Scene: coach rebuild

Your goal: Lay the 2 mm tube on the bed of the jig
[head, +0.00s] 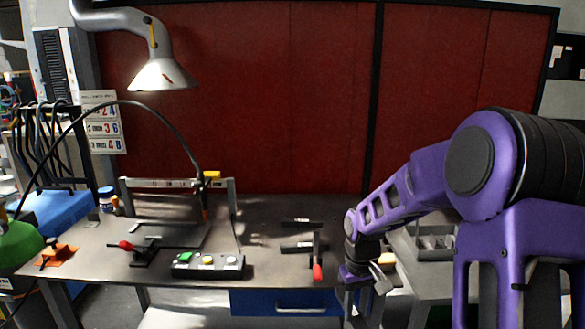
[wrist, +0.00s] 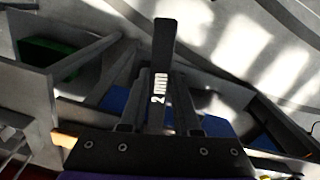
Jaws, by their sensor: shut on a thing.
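In the wrist view, a dark flat-looking bar marked "2 mm" (wrist: 164,45) stands between the fingers of my gripper (wrist: 160,85), which is shut on it. The bar reaches out past the fingertips. In the head view, my gripper (head: 366,280) is low at the right, beside the bench's right end; the tube cannot be made out there. The welding jig appears to be the flat grey plate (head: 180,236) under an upright frame (head: 232,205) on the left of the bench, with a red-handled clamp (head: 128,246) at its front. My gripper is well to the right of it.
A button box (head: 208,266) stands in front of the plate. Two dark bars (head: 297,247) and a red-ended tool (head: 317,270) lie on the bench between jig and gripper. A lamp (head: 160,75) and cable hang above. A grey divided bin (head: 434,243) stands right of my gripper.

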